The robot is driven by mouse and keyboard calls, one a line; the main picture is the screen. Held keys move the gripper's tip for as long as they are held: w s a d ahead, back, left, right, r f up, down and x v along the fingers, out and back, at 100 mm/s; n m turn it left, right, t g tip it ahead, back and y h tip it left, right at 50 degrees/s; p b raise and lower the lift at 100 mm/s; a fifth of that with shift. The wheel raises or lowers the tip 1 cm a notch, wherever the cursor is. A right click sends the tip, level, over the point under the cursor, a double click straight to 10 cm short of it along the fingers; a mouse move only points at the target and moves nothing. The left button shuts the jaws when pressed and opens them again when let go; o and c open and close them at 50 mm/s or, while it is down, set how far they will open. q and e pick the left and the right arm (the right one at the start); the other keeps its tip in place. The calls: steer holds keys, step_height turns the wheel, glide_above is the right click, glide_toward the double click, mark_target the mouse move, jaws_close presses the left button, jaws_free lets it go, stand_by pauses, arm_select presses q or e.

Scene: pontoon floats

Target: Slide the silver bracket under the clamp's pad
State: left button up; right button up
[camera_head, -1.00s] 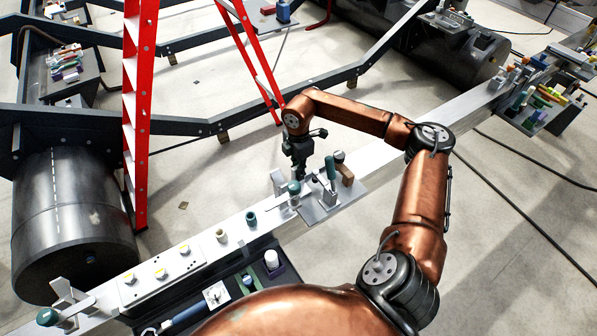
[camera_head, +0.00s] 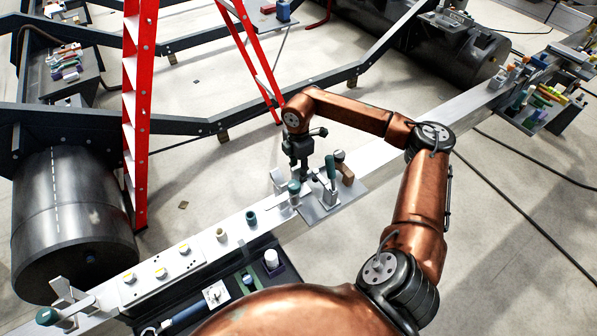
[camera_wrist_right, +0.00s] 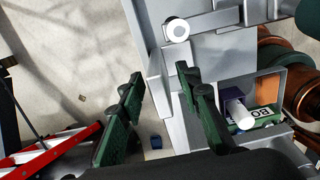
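My right gripper (camera_head: 302,174) points down over the beam, just behind the green-handled clamp (camera_head: 330,168), which stands on a flat plate. In the right wrist view its two dark green fingers (camera_wrist_right: 160,78) are spread apart. An upright silver flange, seemingly part of the silver bracket (camera_wrist_right: 158,88), shows between them, nearer the right finger; contact cannot be made out. In the head view a silver upright piece (camera_head: 279,180) stands just left of the gripper. The clamp's pad cannot be told clearly, and the fingertips are partly hidden in the head view. My left gripper is out of view.
The beam (camera_head: 400,138) runs diagonally, with a teal-knobbed fixture (camera_head: 294,188) close to the gripper. A tool tray (camera_head: 290,272) hangs along its front side. A red ladder (camera_head: 138,110) stands behind at left.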

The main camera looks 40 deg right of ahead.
step_height(320, 180, up, 12)
steer(key=shift+f, duration=0.2)
